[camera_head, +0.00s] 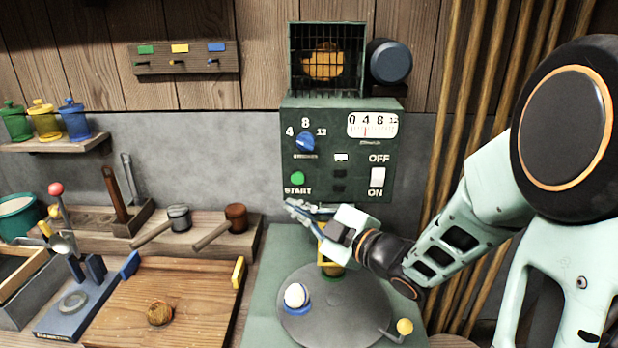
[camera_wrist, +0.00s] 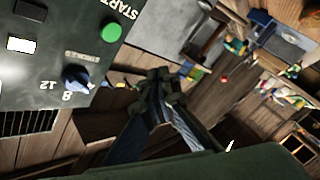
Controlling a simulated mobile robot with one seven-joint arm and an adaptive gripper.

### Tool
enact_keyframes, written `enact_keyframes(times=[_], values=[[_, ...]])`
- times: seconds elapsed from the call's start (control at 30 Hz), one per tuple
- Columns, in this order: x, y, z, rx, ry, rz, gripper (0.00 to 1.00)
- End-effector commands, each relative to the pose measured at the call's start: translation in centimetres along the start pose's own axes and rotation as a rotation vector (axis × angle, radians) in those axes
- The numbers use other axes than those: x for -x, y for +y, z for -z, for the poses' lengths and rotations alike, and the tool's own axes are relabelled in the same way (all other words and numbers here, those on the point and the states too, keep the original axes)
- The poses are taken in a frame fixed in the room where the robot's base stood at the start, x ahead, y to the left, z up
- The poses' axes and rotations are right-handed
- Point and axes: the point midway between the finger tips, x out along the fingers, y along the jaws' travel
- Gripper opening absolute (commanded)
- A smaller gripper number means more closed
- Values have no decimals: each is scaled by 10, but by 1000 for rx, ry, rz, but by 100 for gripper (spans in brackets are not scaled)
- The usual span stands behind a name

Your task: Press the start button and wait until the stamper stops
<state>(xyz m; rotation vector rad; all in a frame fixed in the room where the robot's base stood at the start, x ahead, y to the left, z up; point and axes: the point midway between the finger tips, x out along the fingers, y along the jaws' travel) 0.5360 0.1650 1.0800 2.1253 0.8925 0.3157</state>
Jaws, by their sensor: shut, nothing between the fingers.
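The green start button (camera_head: 297,178) is at the lower left of the green control panel (camera_head: 340,185), above the word START. It also shows in the wrist view (camera_wrist: 111,32), uncovered. My gripper (camera_head: 291,207) is shut and empty, with its fingertips just below the button and the START label in the head view. It also shows in the wrist view (camera_wrist: 160,78), apart from the button in the picture. I cannot tell its distance from the panel. A round grey plate (camera_head: 350,312) lies below the panel. The stamper itself is not clear; my gripper hides part of that area.
The panel has a blue strokes knob (camera_head: 305,142), a white ON/OFF switch (camera_head: 377,177) and a scale (camera_head: 372,125). A caged orange lamp (camera_head: 325,62) sits on top. A white knob-like piece (camera_head: 296,295) stands on the plate. Wooden benches with tools fill the left.

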Motion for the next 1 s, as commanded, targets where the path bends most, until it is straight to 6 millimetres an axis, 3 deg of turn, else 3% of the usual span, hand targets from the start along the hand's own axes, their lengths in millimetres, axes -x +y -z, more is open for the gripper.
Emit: enact_keyframes(times=[0.47, 1.0], values=[[-5, 3, -4, -1, 0, 2, 0], [-53, 37, -39, -1, 0, 1, 0]])
